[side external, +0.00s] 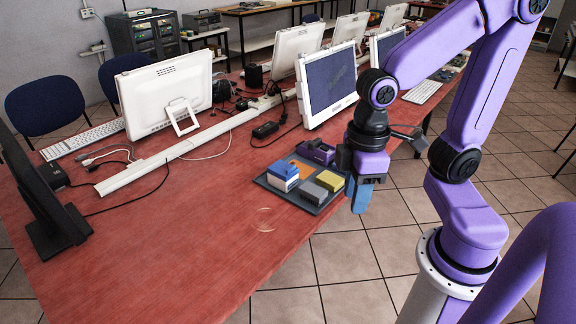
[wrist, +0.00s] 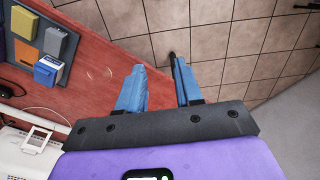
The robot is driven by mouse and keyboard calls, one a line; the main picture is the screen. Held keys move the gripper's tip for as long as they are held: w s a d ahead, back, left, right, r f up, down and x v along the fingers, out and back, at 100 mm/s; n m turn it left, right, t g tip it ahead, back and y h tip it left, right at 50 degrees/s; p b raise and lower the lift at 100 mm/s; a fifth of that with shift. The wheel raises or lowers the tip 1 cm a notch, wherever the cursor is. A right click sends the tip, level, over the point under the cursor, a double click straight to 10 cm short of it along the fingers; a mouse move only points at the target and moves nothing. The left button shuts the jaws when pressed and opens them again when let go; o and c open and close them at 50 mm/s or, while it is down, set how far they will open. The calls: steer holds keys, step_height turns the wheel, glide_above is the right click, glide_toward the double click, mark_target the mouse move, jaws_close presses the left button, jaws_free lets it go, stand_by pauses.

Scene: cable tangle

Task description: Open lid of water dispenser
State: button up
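No water dispenser or lid that I can make out shows in either view. My gripper (side external: 362,192) hangs pointing down by the table's right edge, just right of the tray of blocks in the side view. In the wrist view my gripper (wrist: 159,66) has its two blue fingers apart, with nothing between them. Bare floor tiles and the table edge lie beyond the fingers. A faint clear ring (side external: 263,209) lies on the red table, apart from my gripper; what it is, I cannot tell.
The dark tray (side external: 258,181) holds a blue-and-white block (side external: 283,177), a grey block (side external: 313,193), a yellow block (side external: 329,181) and a purple piece (side external: 316,151). Monitors, keyboards and cables crowd the back of the red table (side external: 160,250). Its near part is clear.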

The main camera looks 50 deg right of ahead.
steer(key=w+m, duration=0.7)
steer(key=w, duration=0.4)
steer(key=m, duration=2)
glide_above(291, 168)
step_height(291, 168, down, 5)
step_height(291, 168, down, 17)
steer(key=shift+w+f, duration=0.1)
jaws_close()
